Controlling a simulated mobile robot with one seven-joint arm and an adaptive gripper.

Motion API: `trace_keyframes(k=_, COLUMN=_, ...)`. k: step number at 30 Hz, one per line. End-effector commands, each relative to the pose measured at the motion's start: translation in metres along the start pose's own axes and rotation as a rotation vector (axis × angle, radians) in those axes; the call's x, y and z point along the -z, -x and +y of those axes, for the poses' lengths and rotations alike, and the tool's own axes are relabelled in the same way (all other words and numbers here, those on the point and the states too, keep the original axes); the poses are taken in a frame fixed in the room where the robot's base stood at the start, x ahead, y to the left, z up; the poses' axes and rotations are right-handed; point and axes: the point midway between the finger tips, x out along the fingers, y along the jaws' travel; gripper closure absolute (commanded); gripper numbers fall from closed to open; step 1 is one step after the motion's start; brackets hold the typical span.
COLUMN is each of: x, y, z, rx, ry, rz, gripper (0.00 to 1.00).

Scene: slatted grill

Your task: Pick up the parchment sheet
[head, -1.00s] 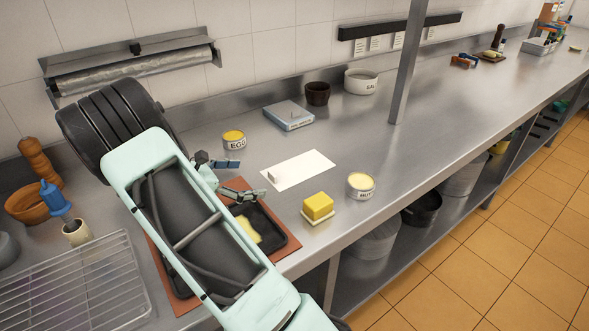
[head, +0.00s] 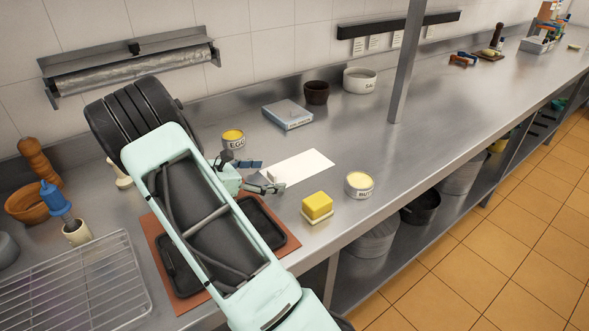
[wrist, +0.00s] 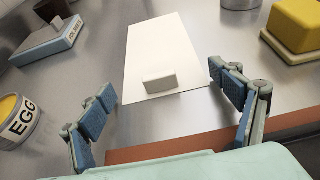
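The parchment sheet (head: 303,165) is a white rectangle lying flat on the steel counter. In the wrist view the sheet (wrist: 162,48) runs away from my gripper, with a small white block (wrist: 159,78) on its near end. My gripper (head: 262,175) is at the sheet's near left end in the head view. In the wrist view my gripper (wrist: 170,95) is open and empty, its two blue-padded fingers wide apart on either side of the sheet's near edge. The gap between fingertips and counter cannot be judged.
An egg tin (head: 233,139) stands left of the sheet. A yellow block on a dish (head: 317,207) and another tin (head: 359,185) stand to its right. A blue-grey box (head: 288,115) lies behind it. A dark tray (head: 265,225) on a brown board is under my arm.

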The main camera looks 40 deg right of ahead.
Motion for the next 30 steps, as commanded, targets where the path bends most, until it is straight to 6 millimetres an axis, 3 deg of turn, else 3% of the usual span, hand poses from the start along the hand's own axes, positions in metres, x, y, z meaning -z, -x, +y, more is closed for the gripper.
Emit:
trace_keyframes(k=2, x=-0.0001, y=0.0001, z=0.0000, rx=0.000, ry=0.000, rz=0.000, gripper=0.28)
trace_keyframes(k=16, x=0.0011, y=0.0002, z=-0.0001, rx=0.000, ry=0.000, rz=0.002, gripper=0.79)
trace_keyframes(k=30, x=0.0003, y=0.0009, z=-0.0012, rx=0.002, ry=0.002, rz=0.004, gripper=0.80)
